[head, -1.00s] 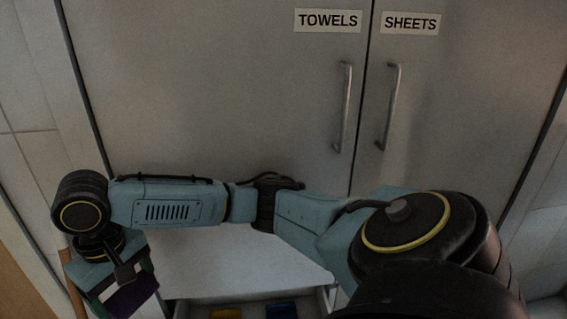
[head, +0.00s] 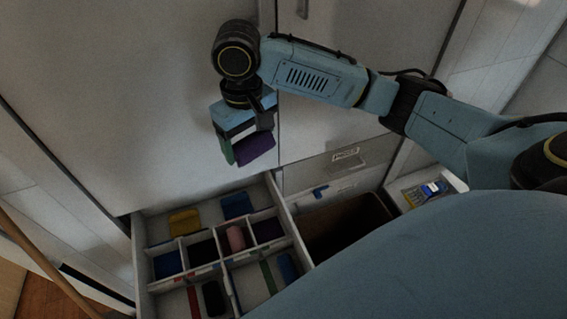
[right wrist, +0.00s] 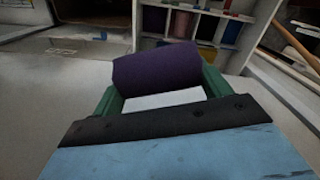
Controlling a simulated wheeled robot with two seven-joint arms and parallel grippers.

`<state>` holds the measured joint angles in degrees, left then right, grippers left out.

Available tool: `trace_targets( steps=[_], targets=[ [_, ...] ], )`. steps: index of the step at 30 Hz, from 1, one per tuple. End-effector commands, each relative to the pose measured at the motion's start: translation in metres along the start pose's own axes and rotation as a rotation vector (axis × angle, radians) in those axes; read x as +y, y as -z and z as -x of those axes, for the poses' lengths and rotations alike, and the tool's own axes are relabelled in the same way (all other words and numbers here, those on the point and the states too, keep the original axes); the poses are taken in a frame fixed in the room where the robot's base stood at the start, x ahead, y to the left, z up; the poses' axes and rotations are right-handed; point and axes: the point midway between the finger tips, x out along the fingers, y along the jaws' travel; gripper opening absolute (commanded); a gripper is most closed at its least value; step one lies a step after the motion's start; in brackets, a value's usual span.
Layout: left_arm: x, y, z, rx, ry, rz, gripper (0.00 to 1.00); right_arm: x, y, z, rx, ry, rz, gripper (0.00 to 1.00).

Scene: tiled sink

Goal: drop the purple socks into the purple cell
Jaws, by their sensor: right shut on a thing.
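The purple socks (head: 255,148), a dark purple roll, are held by my right gripper (head: 241,149) in the head view, above and behind the open drawer. In the right wrist view the roll (right wrist: 157,70) lies crosswise between the green fingers of the gripper (right wrist: 158,88), which is shut on it. The purple cell (head: 268,230) looks dark purple and empty, at the right end of the drawer's middle row. It also shows in the right wrist view (right wrist: 153,20), beyond the roll. My left gripper is out of view.
The open drawer (head: 139,262) has thin pale dividers. A pink roll (head: 236,238) sits in the cell beside the purple one. A black roll (head: 213,298) and a blue roll (head: 288,268) lie nearer. A dark open bin (head: 345,228) stands right of the drawer.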

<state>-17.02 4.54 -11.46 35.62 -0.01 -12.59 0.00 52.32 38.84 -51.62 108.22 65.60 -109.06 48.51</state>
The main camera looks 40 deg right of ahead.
Motion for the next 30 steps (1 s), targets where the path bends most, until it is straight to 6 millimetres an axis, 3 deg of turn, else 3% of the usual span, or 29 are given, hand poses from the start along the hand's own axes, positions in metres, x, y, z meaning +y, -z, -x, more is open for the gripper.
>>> trace_targets(
  steps=[6,15,21,26,30],
  targets=[
    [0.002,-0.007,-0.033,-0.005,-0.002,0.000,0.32,0.012,-0.004,-0.067,-0.005,0.006,0.363,0.51],
    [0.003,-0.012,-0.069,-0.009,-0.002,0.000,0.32,0.030,-0.013,-0.148,-0.002,0.004,0.916,0.51],
    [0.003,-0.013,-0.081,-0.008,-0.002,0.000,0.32,0.037,-0.017,-0.177,-0.002,-0.002,1.145,0.51],
    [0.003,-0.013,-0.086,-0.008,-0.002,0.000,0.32,0.039,-0.018,-0.192,-0.004,-0.003,1.212,0.51],
    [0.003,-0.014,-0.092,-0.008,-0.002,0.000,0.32,0.039,-0.019,-0.220,-0.005,-0.002,1.218,0.51]
  ],
)
